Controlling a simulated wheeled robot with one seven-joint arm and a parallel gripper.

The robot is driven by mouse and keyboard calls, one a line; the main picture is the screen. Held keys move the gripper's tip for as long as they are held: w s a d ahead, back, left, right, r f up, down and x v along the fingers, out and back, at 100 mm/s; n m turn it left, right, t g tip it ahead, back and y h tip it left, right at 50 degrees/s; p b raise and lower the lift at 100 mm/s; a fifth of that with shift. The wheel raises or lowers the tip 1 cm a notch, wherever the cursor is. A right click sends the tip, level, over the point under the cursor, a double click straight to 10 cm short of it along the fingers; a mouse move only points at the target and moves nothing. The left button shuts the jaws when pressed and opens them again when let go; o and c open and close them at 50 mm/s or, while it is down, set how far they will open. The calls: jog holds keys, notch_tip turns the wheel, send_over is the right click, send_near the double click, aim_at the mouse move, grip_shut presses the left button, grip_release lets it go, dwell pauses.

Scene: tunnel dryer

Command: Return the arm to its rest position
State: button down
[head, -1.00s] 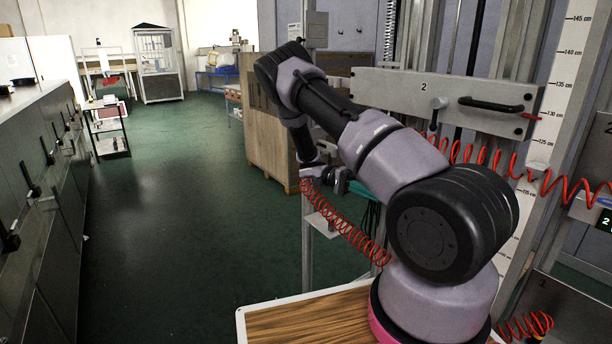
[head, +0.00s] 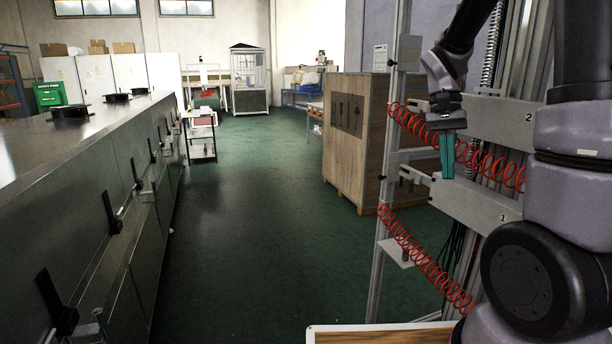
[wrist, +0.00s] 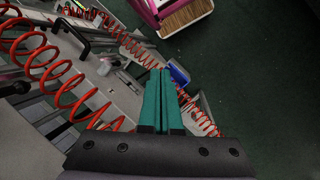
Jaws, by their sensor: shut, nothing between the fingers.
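My gripper (head: 446,155) hangs at the upper right of the head view, fingers pointing down, with its teal fingers closed together and nothing between them. My arm is folded, with its forearm rising out of the top of the picture. In the wrist view the teal fingers (wrist: 160,98) also lie side by side, touching. They are in front of the metal frame with the red coiled hoses (head: 462,160). How close the fingers are to the hoses is hard to tell.
Plates numbered 2 (head: 500,122) and 1 (head: 470,203) are on the frame at right. A wooden crate (head: 352,145) stands behind it. A long metal cabinet (head: 120,190) with black handles runs along the left. A small cart (head: 199,135) stands further back. The green floor (head: 265,230) between is clear.

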jog(key=s+a+r+n+t+y, duration=0.1)
jog(key=s+a+r+t, duration=0.2)
jog(key=s+r+t, duration=0.1)
jog(key=s+a+r+n+t+y, duration=0.1)
jog(key=s+a+r+t, duration=0.2)
jog(key=r, duration=0.6)
jog(key=s+t, duration=0.2)
jog(key=t, duration=0.1)
jog(key=shift+s+a+n+t+y, duration=0.3)
jog(key=shift+a+n+t, duration=0.05)
jog(key=shift+n+t, duration=0.05)
